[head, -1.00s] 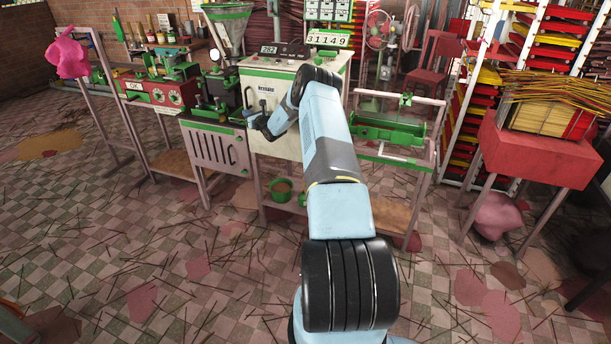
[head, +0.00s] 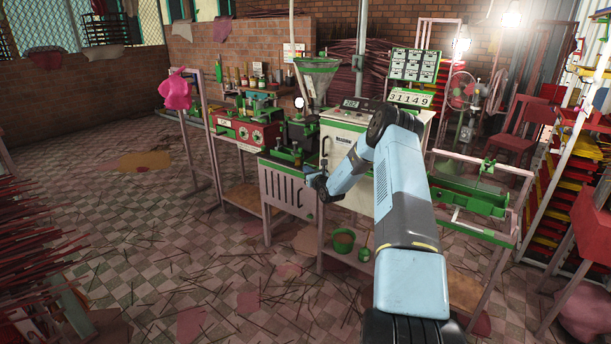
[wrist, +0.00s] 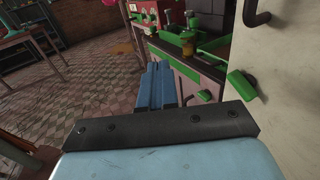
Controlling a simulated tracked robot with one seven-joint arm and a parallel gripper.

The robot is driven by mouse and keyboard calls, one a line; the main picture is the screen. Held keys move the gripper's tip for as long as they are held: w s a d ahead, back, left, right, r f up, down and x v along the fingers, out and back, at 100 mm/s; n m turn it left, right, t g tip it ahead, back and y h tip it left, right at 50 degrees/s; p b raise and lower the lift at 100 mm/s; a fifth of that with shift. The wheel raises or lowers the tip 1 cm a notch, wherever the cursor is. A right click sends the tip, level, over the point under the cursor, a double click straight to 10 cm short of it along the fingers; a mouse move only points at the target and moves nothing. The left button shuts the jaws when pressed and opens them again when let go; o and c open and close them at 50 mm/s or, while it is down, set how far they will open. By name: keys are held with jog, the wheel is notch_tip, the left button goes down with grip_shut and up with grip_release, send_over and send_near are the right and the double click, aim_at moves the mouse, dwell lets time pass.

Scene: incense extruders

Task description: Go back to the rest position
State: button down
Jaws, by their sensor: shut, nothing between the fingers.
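My gripper (wrist: 157,88) shows in the wrist view with its blue fingers together and nothing between them. In the head view my gripper (head: 322,190) is small and dark at the end of my bent arm, in front of the extruder bench. In the wrist view the cabinet's pale side (wrist: 285,90) and a green handle (wrist: 242,84) are close on the right of my fingers.
A green trough on a stand (head: 470,190) is right of my arm. A green bucket (head: 343,240) sits under the bench. Incense bundles (head: 35,250) are at the left edge. The tiled floor at left is mostly open.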

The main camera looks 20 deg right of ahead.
jog(key=s+a+r+n+g+y, duration=0.2)
jog(key=s+a+r+n+y, duration=0.3)
jog(key=a+r, duration=0.45)
jog(key=s+a+r+n+g+y, duration=0.2)
jog(key=s+a+r+n+y, duration=0.15)
jog(key=a+r+n, duration=0.5)
jog(key=s+a+r+n+g+y, duration=0.1)
jog(key=s+a+r+n+g, duration=0.25)
jog(key=s+a+r, duration=0.35)
jog(key=s+a+r+n+g+y, duration=0.1)
jog(key=s+a+r+n+g, duration=0.3)
jog(key=s, duration=0.5)
jog(key=s+a+r+n+g+h, duration=0.1)
jog(key=s+r+n+h, duration=0.25)
jog(key=s, duration=0.65)
jog(key=s+a+r+n+g+h, duration=0.15)
jog(key=s+n, duration=0.35)
jog(key=s, duration=0.6)
jog(key=s+d+n+h, duration=0.2)
jog(key=s+d, duration=0.3)
jog(key=s, duration=0.5)
jog(key=s+d+n+t+h, duration=0.1)
jog(key=s+d+n+h, duration=0.2)
jog(key=s, duration=0.8)
jog(key=d+h, duration=0.2)
jog(key=d, duration=0.1)
jog(key=shift+r+t, duration=0.3)
jog(key=shift+r, duration=0.05)
